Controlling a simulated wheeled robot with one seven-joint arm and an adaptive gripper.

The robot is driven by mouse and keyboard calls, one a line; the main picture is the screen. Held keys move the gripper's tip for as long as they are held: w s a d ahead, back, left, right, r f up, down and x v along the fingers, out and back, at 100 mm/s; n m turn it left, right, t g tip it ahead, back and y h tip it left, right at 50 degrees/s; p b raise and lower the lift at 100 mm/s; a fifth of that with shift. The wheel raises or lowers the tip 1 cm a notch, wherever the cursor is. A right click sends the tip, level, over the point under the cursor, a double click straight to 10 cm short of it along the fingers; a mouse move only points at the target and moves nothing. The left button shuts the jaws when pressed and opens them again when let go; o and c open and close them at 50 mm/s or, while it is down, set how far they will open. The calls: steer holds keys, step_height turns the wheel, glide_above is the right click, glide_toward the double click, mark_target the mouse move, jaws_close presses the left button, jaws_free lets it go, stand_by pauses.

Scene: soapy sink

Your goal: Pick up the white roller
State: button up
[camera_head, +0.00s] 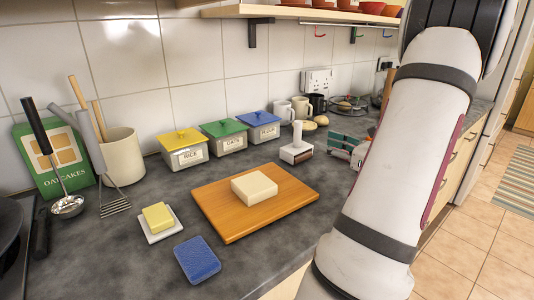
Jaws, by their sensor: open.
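The white roller (297,148) stands upright on the dark counter right of the wooden board. It has a white upright handle, a pale body and a brown lower edge. My gripper (332,144) shows just right of the roller, partly hidden behind my white arm. Its teal and grey fingers point left toward the roller. They look open and empty, with a small gap between them and the roller in this view.
A wooden board (221,212) with a cream block (254,188) lies left of the roller. Several lidded canisters, including a blue-lidded one (262,127), stand behind. Mugs (282,111) stand near the wall. A blue sponge (197,260) lies in front.

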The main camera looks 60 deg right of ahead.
glide_above(297, 147)
steer(key=d+v, duration=0.1)
steer(key=v, duration=0.3)
steer(key=shift+s+a+f+m+h+b, duration=0.2)
steer(key=shift+a+f+m+h+b, duration=0.1)
steer(key=shift+m+h+b, duration=0.1)
steer(key=shift+x, duration=2.55)
steer(key=shift+f, duration=0.15)
jaws_close()
